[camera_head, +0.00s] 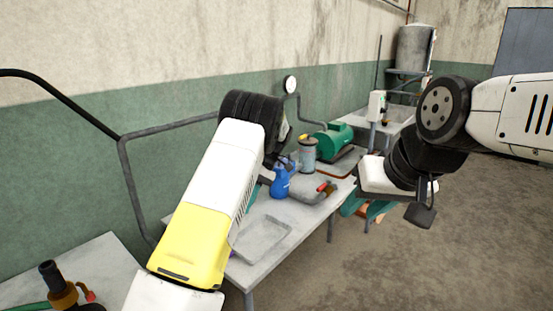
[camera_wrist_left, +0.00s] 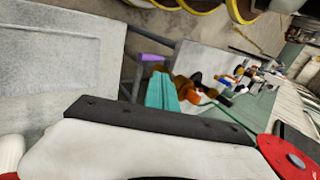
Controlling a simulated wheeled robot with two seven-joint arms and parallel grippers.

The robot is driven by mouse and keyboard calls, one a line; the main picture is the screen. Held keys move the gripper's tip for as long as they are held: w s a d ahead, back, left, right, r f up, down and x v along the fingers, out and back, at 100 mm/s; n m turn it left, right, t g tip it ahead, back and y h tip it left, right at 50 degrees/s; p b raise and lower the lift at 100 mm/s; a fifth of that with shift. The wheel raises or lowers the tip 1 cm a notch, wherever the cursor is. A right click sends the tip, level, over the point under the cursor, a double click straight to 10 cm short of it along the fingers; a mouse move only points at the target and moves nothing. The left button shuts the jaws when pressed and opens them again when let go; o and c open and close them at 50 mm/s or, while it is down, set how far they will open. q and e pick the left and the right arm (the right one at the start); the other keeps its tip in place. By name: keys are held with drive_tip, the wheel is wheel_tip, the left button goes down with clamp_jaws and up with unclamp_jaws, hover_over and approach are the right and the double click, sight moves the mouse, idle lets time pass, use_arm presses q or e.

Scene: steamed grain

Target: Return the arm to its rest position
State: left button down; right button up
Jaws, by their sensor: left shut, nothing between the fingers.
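My left arm comes in from the left as a white and yellow link with a black joint, over the workbench (camera_head: 262,210). My left gripper (camera_head: 268,175) is mostly hidden behind that arm; the little that shows is over the bench, close to a blue container (camera_head: 281,181), and I cannot tell whether they touch. It is shut and empty. My right gripper (camera_head: 425,203) hangs at the right, clear of the bench, over the floor. Its fingers are seen at an angle, so its opening is unclear. I see nothing held in it.
A shallow grey tray (camera_head: 262,236), a grey cylinder (camera_head: 308,154) and a green machine (camera_head: 335,139) stand on the bench. A second table (camera_head: 95,268) is at the lower left. A wall with pipes runs behind. The floor (camera_head: 400,262) at the right is open.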

use_arm(q)
drive_tip(key=s+a+r+m+t+h, duration=0.3)
drive_tip(key=s+r+h, duration=0.15)
drive_tip(key=r, duration=0.55)
drive_tip(key=s+r+m+t+h, duration=0.1)
drive_tip(key=s+r+m+t, duration=0.3)
drive_tip(key=s, duration=0.7)
drive_tip(key=s+r+m+t+h, duration=0.1)
drive_tip(key=s+r+m+t, duration=0.3)
drive_tip(key=s, duration=0.7)
drive_tip(key=shift+s+m+t, duration=0.2)
drive_tip(key=shift+m+t, duration=0.1)
drive_tip(key=shift+t, duration=0.4)
drive_tip(key=shift+h, duration=0.25)
